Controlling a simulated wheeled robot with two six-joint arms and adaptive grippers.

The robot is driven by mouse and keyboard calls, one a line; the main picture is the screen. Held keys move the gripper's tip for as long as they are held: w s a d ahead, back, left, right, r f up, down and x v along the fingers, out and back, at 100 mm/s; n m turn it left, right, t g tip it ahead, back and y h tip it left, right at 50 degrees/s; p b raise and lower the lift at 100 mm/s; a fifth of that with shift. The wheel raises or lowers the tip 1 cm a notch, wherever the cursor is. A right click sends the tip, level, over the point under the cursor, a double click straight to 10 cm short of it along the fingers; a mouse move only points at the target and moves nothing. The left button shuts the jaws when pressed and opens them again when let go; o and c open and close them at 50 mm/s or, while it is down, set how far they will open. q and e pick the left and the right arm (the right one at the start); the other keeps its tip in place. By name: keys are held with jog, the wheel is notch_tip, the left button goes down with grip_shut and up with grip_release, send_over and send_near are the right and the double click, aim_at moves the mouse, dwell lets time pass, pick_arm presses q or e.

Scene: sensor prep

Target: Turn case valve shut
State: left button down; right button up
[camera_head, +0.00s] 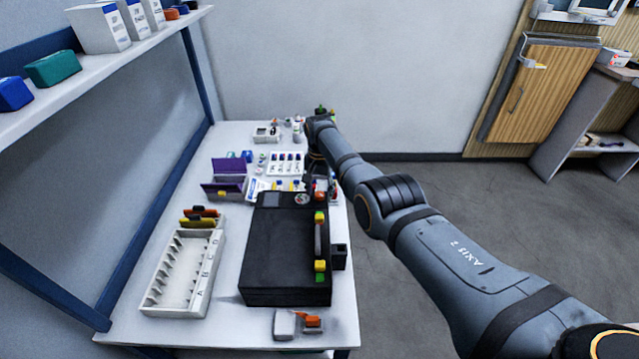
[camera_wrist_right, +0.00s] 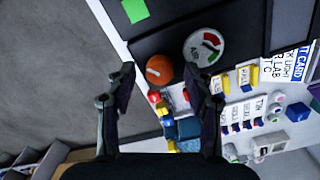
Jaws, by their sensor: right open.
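The black case (camera_head: 285,250) lies on the white table, with a round dial (camera_head: 302,199) and an orange knob (camera_head: 320,196) at its far end. In the right wrist view, the orange round valve knob (camera_wrist_right: 159,69) sits beside the white dial with red and green bands (camera_wrist_right: 204,47). My right gripper (camera_head: 318,178) is over the far end of the case. In the wrist view its open fingers (camera_wrist_right: 158,80) appear on either side of the knob, without visible contact; the remaining distance cannot be told. My left gripper is not in view.
Small labelled items crowd the table beyond the case. A grey and orange item (camera_head: 285,325) is at the front edge. A shelf (camera_head: 95,80) overhangs the left.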

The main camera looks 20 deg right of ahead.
aim_at(320, 194)
notch_tip(320, 194, up, 12)
jog(key=shift+f, duration=0.15)
jog(key=shift+f, duration=0.1)
dwell(0.4)
